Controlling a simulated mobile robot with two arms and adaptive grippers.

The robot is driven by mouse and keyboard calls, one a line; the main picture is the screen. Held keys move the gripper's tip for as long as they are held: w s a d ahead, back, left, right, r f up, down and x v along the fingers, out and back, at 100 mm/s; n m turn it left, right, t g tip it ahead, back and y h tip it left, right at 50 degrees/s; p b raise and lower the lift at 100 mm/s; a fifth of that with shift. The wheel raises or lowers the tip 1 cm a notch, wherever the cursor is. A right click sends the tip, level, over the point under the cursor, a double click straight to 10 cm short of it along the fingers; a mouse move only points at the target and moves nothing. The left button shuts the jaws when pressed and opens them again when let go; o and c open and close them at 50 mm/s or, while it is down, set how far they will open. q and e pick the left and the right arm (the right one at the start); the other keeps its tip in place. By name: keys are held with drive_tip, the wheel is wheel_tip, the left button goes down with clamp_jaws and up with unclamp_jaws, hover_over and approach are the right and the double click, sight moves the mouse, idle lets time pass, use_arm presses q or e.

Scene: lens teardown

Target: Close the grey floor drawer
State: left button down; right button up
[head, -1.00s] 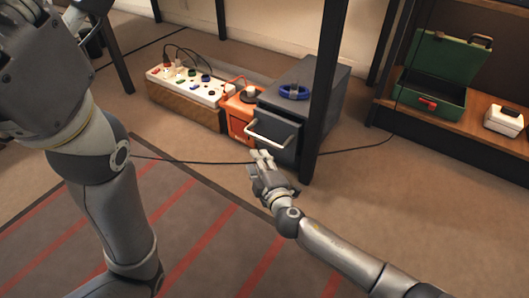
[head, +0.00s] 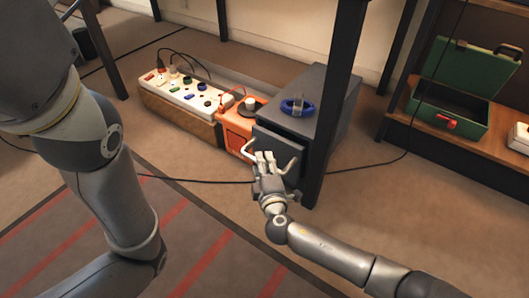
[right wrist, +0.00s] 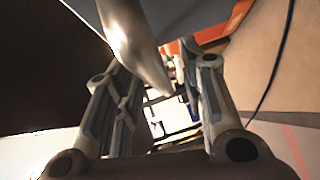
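The grey floor drawer (head: 285,152) is in the front of a dark grey cabinet (head: 322,85) on the floor, right of centre in the head view. Its pale bar handle (head: 289,168) sticks out from the front. I cannot tell how large a gap there is behind the drawer front. My right gripper (head: 264,157) is at the handle, its fingers over the middle of the bar. In the right wrist view a pale bar (right wrist: 138,45) passes between the spread fingers (right wrist: 158,100); contact is unclear. My left arm fills the left side; its gripper is out of view.
A blue ring-shaped item (head: 297,107) lies on the cabinet. An orange box (head: 236,130) and a white power strip (head: 185,90) stand left of it. A black table leg (head: 335,110) rises close by on the right. A cable (head: 200,181) crosses the floor.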

sight(270, 147)
drive_tip(key=shift+w+a, duration=0.1)
drive_tip(key=shift+w, duration=0.2)
clamp_jaws()
drive_tip(key=w+d, duration=0.1)
drive_tip(key=w+d+b, duration=0.1)
drive_tip(key=w, duration=0.1)
drive_tip(key=shift+w+d+f, duration=0.1)
drive_tip(key=shift+w+d, duration=0.05)
drive_tip(key=shift+d, duration=0.1)
drive_tip(key=shift+w+d, duration=0.2)
drive_tip(key=shift+d, duration=0.05)
